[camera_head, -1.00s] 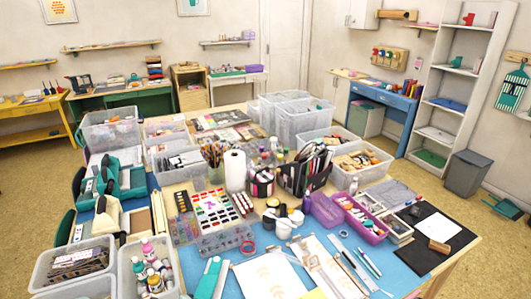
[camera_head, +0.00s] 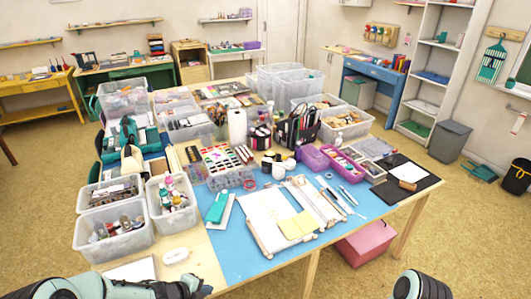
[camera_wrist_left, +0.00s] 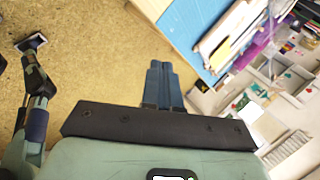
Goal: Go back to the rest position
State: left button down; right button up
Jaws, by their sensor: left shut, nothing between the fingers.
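My left gripper (camera_head: 197,288) is at the bottom edge of the head view, in front of the table's near left corner. In the left wrist view its two dark fingers (camera_wrist_left: 162,80) lie together, shut and empty, above the floor and apart from the table. A rounded teal part of my right arm (camera_head: 415,287) shows at the bottom right of the head view. A jointed arm, seemingly my right one, shows at the left of the left wrist view; its dark end is too small to read.
The crowded table (camera_head: 388,213) fills the middle of the head view. Clear bins (camera_head: 115,240) stand at its near left edge, beside a white stamp-like item (camera_head: 176,255). A pink box (camera_head: 365,245) is under the table. The floor (camera_head: 465,240) at the right is largely open.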

pick_arm(q)
jog(key=s+d+f+n+g, duration=0.1)
jog(key=s+d+f+n, duration=0.15)
jog(key=f+n, duration=0.25)
jog(key=s+d+f+n+g, duration=0.1)
jog(key=s+f+n, duration=0.2)
jog(key=f+n, duration=0.2)
jog(key=s+d+f+n+g, duration=0.1)
jog(key=s+f+n+g, duration=0.1)
jog(key=s+f+n, duration=0.3)
jog(key=s+d+f+n+g+y, duration=0.1)
jog(key=s+f+n, duration=0.4)
jog(key=s+n, duration=0.7)
jog(key=shift+d+g, duration=0.3)
jog(key=shift+g, duration=0.4)
